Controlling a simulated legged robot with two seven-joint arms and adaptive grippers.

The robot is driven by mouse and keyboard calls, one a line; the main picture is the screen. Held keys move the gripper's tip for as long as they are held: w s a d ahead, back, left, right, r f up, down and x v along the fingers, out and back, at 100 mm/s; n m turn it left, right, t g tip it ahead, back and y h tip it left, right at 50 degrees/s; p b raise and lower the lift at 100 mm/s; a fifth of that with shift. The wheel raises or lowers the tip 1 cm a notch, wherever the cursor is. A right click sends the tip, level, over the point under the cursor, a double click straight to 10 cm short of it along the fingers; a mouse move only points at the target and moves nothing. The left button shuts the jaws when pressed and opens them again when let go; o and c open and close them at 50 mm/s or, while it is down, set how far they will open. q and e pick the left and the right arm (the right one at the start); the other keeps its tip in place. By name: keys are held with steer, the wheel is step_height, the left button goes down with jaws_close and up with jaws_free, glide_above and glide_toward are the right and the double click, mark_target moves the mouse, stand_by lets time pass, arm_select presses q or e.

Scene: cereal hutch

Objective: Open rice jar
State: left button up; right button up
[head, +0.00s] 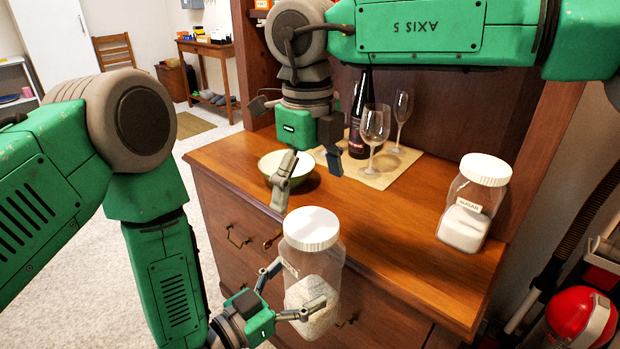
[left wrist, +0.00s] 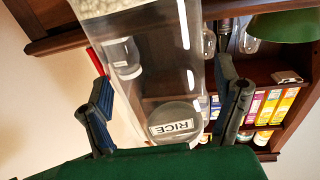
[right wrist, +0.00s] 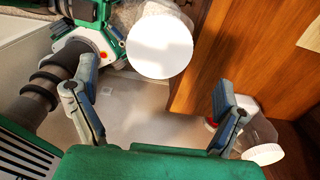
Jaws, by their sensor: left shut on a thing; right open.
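The rice jar (head: 318,290) is clear with pale grains and a white lid (head: 311,228), which sits on its top. My left gripper (head: 286,291) is shut around the jar's body and holds it in front of the cabinet, upright or nearly so. The left wrist view shows the RICE label (left wrist: 173,128) between its fingers. My right gripper (head: 308,182) is open and empty above the cabinet top, behind and above the lid. In the right wrist view the lid (right wrist: 160,45) lies beyond the open fingers, apart from them.
A sugar jar (head: 468,210) with a white lid stands at the cabinet's right. A bowl (head: 268,163) sits below my right gripper. A dark bottle (head: 358,135) and two wine glasses (head: 374,126) stand on a mat (head: 380,180). The cabinet top's (head: 395,225) middle front is clear.

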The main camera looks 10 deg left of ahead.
mark_target(310, 224)
step_height(310, 224, down, 7)
steer(key=shift+f, duration=0.1)
stand_by(0.3)
steer(key=c, duration=1.2)
steer(key=shift+c, duration=0.2)
steer(key=shift+s, duration=0.25)
steer(key=shift+r, duration=0.25)
